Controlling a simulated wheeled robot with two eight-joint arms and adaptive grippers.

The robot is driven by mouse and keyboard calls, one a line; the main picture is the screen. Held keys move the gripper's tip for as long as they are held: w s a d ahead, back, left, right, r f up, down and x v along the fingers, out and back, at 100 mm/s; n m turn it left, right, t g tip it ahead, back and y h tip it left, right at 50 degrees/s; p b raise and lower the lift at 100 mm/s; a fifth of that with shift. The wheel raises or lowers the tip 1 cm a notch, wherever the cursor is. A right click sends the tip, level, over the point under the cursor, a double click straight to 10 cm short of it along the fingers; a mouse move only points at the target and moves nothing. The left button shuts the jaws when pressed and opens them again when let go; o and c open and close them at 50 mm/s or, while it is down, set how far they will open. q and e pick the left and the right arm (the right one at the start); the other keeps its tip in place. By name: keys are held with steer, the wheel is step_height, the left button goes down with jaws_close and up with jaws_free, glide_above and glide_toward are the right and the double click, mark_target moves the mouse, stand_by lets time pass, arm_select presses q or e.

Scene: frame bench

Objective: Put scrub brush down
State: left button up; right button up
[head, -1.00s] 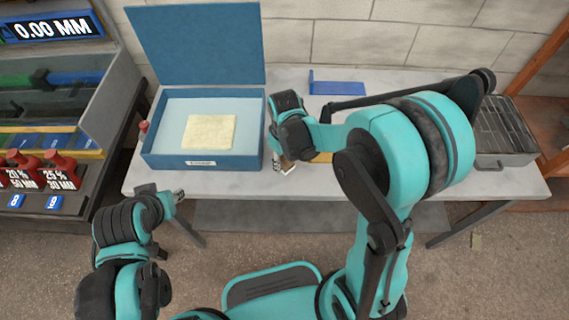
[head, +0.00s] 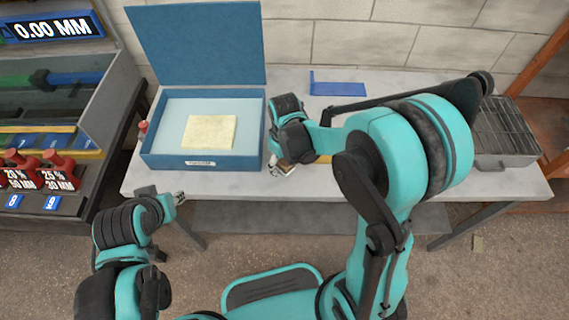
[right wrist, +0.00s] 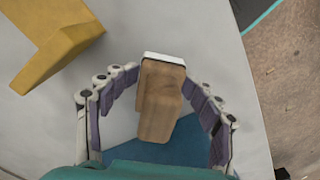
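The scrub brush (right wrist: 160,102) is a wooden block with a white strip along one end. In the right wrist view it sits between the two fingers of my right gripper (right wrist: 160,78), with the fingertips close against its sides. In the head view my right gripper (head: 277,166) is low over the workbench (head: 240,184), just right of the blue box. The brush is mostly hidden there by the wrist, and I cannot tell whether it touches the bench. My left gripper (head: 180,198) is in front of the bench at the left, with nothing visible in it.
An open blue box (head: 150,148) holds a pale yellow pad (head: 209,131). A yellow piece (right wrist: 58,42) lies beside the right gripper. A blue angle bracket (head: 338,88) lies at the back. A grey grill-like tray (head: 505,160) is at the right.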

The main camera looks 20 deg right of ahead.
steer(key=shift+r+p, duration=0.45)
step_height(320, 180, up, 11)
steer(key=p, duration=0.4)
steer(key=shift+w+r+p, duration=0.1)
steer(key=shift+r+p, duration=0.05)
steer(key=shift+p, duration=0.15)
steer(key=shift+d+r, duration=0.1)
steer(key=shift+r, duration=0.5)
steer(key=s+d+r+m+t, duration=0.4)
steer(key=s+r+m+t, duration=0.1)
steer(key=s, duration=0.5)
steer(key=shift+d+r+m+t, duration=0.25)
steer(key=shift+r+m+t, duration=0.2)
steer(key=shift+t, duration=0.65)
steer(key=shift+s, duration=0.1)
